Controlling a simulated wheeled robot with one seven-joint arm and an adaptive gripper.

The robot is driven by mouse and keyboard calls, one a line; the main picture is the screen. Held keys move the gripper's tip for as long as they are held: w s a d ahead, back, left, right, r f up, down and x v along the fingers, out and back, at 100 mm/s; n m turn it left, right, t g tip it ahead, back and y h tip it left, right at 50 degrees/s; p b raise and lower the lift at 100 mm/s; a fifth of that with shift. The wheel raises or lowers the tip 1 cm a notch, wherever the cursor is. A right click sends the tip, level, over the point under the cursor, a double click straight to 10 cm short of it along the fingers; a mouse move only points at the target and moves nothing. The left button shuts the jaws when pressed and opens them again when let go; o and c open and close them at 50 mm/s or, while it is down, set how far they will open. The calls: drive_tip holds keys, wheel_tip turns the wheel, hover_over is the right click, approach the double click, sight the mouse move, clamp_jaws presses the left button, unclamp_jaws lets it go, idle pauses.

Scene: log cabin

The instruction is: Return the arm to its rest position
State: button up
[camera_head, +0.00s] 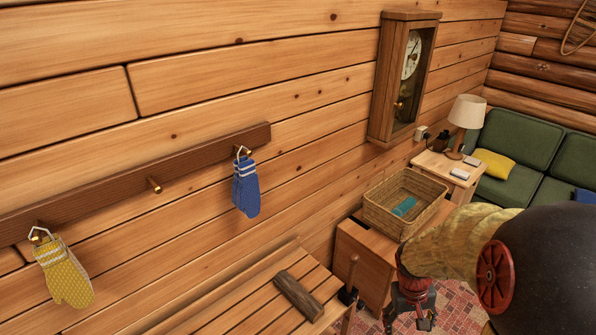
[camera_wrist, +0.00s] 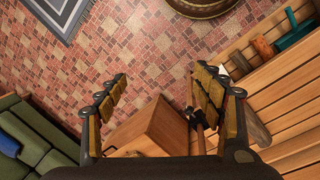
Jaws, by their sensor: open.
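In the wrist view my gripper (camera_wrist: 160,86) is open, with its two dark fingers spread apart and yellowish pads on them. Nothing is between the fingers. It points down over the red tiled floor, with a wooden cabinet (camera_wrist: 152,124) beyond and below the fingers. In the head view, parts of my arm (camera_head: 445,245) fill the lower right corner. The fingertips cannot be made out clearly there.
A slatted bench (camera_head: 245,305) bears a dark wood block (camera_head: 298,296). A wicker basket (camera_head: 375,215) holds a teal item. Blue (camera_head: 246,189) and yellow (camera_head: 65,272) mitts hang from a peg rail. A wall clock (camera_head: 404,75), lamp (camera_head: 466,112) and green sofa (camera_head: 515,140) stand further back.

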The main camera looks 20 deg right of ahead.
drive_tip(key=a+r+n+t+y, duration=0.1)
drive_tip(key=a+r+n+t, duration=0.3)
drive_tip(key=a+r, duration=1.8)
drive_tip(key=t, duration=0.2)
drive_tip(key=shift+a+r+t+y, duration=0.25)
drive_tip(key=shift+t+y, duration=0.05)
drive_tip(key=shift+y, duration=0.1)
